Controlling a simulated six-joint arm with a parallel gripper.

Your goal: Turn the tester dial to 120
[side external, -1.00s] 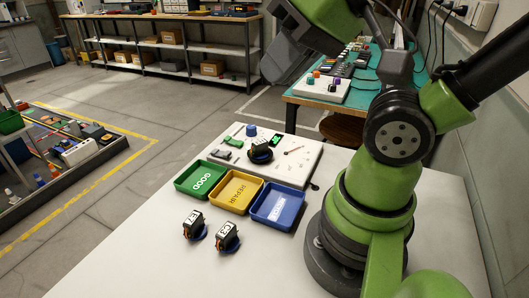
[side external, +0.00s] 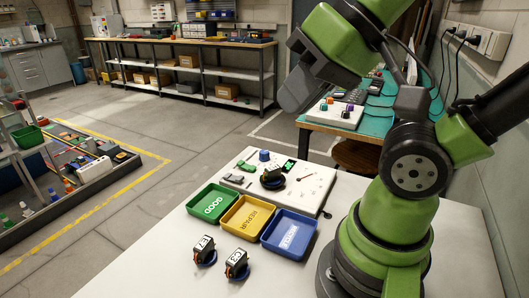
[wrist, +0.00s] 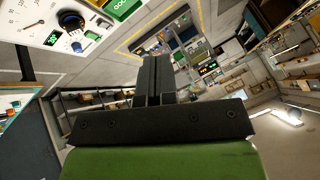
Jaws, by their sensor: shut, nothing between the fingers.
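The tester is a white panel (side external: 318,176) on the white bench, behind the trays. The dial's setting is too small to read. In the wrist view the blue dial (wrist: 91,35) and the display (wrist: 53,39) show at the upper left. My gripper (side external: 293,98) is high above and behind the panel, apart from it. Its fingers (wrist: 155,62) are shut and empty.
Green GOOD (side external: 213,203), yellow REPAIR (side external: 248,216) and blue (side external: 290,235) trays stand in front of the panel. Servos marked E7 (side external: 205,248) and C3 (side external: 237,263) stand on the bench before them. The bench's front is clear. A green-topped table (side external: 375,120) is behind.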

